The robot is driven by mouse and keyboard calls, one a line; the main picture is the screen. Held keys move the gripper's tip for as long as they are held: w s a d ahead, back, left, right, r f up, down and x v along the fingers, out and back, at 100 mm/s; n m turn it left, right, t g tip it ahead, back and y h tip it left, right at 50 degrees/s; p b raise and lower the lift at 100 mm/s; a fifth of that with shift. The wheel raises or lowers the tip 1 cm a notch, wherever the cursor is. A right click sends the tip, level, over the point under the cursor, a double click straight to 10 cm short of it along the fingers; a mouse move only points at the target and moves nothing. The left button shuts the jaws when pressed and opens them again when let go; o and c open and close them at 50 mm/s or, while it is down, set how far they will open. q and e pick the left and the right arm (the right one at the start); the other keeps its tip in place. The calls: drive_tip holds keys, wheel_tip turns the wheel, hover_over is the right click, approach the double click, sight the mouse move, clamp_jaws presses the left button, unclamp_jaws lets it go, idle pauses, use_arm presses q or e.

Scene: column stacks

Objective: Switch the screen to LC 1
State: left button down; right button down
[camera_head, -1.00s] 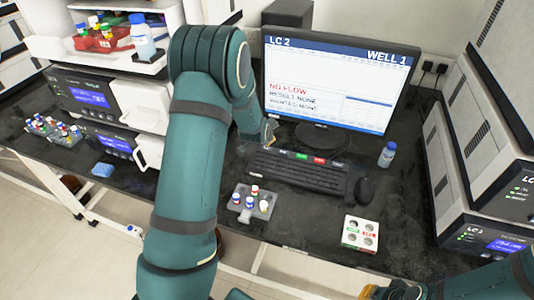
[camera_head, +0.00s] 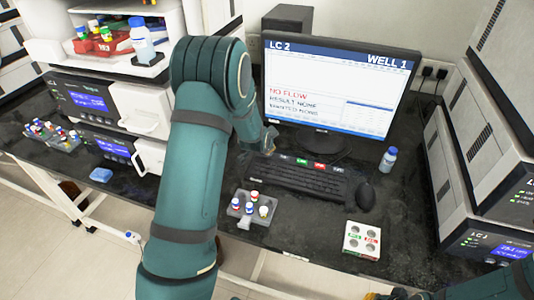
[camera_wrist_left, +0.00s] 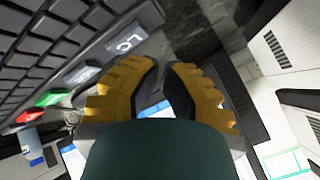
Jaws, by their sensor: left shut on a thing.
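The monitor (camera_head: 335,85) shows "LC 2", "WELL 1" and red "NO FLOW". The black keyboard (camera_head: 298,178) lies in front of it, with green, red and grey marked keys along its back edge. In the left wrist view a large grey key (camera_wrist_left: 127,42) reads "LC", its remaining text unclear. Green (camera_wrist_left: 50,98) and red (camera_wrist_left: 27,116) keys lie beyond. My left gripper (camera_head: 268,140) is at the keyboard's back left, mostly hidden by its arm. My right gripper (camera_head: 392,295) is cut off at the bottom edge.
A mouse (camera_head: 366,197) and a blue-capped bottle (camera_head: 388,160) stand right of the keyboard. A vial rack (camera_head: 247,221) and a white holed block (camera_head: 361,240) lie in front. Instrument stacks (camera_head: 475,120) flank the bench on both sides.

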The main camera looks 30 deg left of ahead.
use_arm(q)
drive_tip(key=shift+f, duration=0.1)
idle(0.6)
drive_tip(key=shift+f, duration=0.35)
drive_tip(key=shift+f, duration=0.4)
idle(0.6)
idle(0.4)
drive_tip(key=shift+r+p, duration=0.5)
drive_tip(key=shift+r, duration=0.35)
drive_tip(key=shift+r, duration=0.1)
drive_tip(key=shift+r+p, duration=1.7)
drive_tip(key=shift+r, duration=0.7)
